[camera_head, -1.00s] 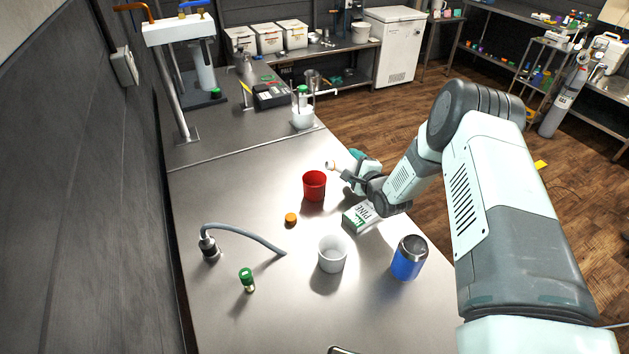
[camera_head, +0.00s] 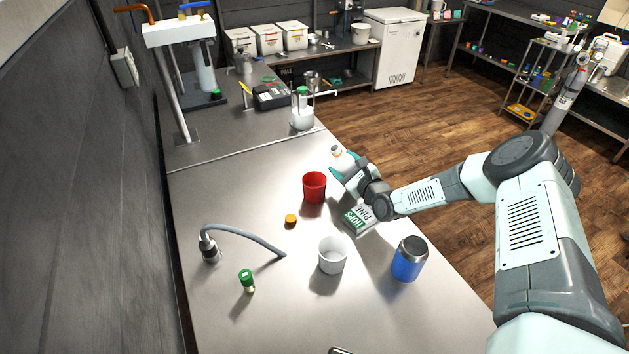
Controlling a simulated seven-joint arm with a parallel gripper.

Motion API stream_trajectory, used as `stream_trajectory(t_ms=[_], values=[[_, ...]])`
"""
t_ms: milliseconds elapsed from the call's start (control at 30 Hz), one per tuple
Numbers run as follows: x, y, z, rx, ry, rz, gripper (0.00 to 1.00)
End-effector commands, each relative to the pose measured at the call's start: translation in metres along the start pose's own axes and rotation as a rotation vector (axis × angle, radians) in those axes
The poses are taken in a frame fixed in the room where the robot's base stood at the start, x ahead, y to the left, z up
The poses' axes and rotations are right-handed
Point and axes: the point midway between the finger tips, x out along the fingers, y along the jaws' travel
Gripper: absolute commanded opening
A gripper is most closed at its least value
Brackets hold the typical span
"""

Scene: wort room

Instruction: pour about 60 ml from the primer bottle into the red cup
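The red cup (camera_head: 314,187) stands upright on the steel table; its contents cannot be made out. My gripper (camera_head: 343,167) is just behind and to the right of the cup, above the table. It is shut on a small pale bottle, the primer bottle (camera_head: 337,150), whose upper end rises above the fingers, close to upright with a slight lean left. The lower part of the bottle is hidden by the gripper. An orange cap (camera_head: 290,219) lies on the table in front of the cup, to its left.
A green-and-white hops box (camera_head: 358,220) lies under my forearm. A white cup (camera_head: 332,256), a blue canister (camera_head: 409,259), a green-capped vial (camera_head: 247,281) and a grey gooseneck (camera_head: 240,232) stand nearer. The table left of the red cup is clear.

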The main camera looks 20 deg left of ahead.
Motion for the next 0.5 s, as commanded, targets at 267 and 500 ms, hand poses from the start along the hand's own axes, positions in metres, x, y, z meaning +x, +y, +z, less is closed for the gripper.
stream_trajectory(t_ms=[267,500], values=[[0.0,-0.005,0.001,0.288,-0.082,-0.003,0.26],[-0.001,-0.011,0.011,0.443,-0.124,-0.002,0.26]])
